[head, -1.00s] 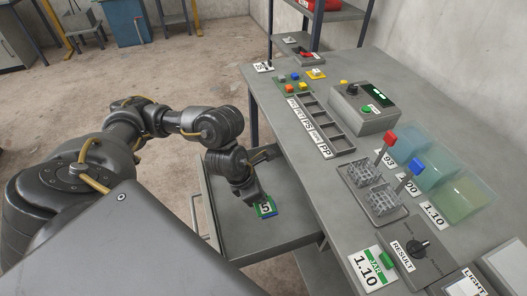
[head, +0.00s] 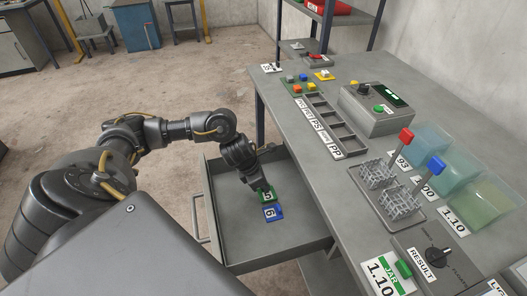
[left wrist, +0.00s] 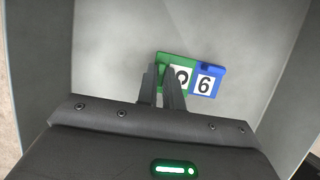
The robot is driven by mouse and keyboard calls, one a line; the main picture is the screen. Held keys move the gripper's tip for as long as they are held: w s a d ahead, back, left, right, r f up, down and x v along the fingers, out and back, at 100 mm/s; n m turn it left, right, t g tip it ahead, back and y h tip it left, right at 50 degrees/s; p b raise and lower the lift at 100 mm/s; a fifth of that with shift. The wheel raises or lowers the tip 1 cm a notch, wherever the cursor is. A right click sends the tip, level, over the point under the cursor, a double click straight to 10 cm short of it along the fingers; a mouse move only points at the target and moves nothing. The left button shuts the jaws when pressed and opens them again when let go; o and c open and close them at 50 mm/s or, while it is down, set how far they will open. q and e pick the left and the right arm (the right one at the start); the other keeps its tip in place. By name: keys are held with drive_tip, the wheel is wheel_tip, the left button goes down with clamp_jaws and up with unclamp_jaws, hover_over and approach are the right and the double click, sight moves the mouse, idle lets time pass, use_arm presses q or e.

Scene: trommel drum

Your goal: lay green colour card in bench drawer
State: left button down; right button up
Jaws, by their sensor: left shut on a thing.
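The green colour card (head: 268,196) has a white numbered face, partly covered by my fingers. My left gripper (head: 263,187) reaches down into the open bench drawer (head: 232,240) and is shut on this card. The card also shows between and behind the fingers in the left wrist view (left wrist: 172,60). It is low over the drawer floor; I cannot tell whether it touches it. A blue card (head: 273,213) marked 6 lies in the drawer right beside the green one, also seen in the left wrist view (left wrist: 207,79). My right gripper is not in view.
The grey bench (head: 350,190) stands right of the drawer. It carries a labelled sorting rack (head: 318,118), a control box (head: 372,108), wire baskets with red and blue handles (head: 388,188) and clear tanks (head: 470,190). The drawer floor around the cards is bare.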

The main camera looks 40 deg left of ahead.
use_arm(q)
wheel_tip(320, 180, down, 2)
drive_tip(key=shift+f, duration=0.1)
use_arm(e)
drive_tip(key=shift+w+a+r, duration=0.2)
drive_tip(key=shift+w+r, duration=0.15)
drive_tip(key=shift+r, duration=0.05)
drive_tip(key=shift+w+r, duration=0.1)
use_arm(q)
drive_tip(key=c, duration=1.5)
unclamp_jaws()
drive_tip(key=shift+c, duration=0.2)
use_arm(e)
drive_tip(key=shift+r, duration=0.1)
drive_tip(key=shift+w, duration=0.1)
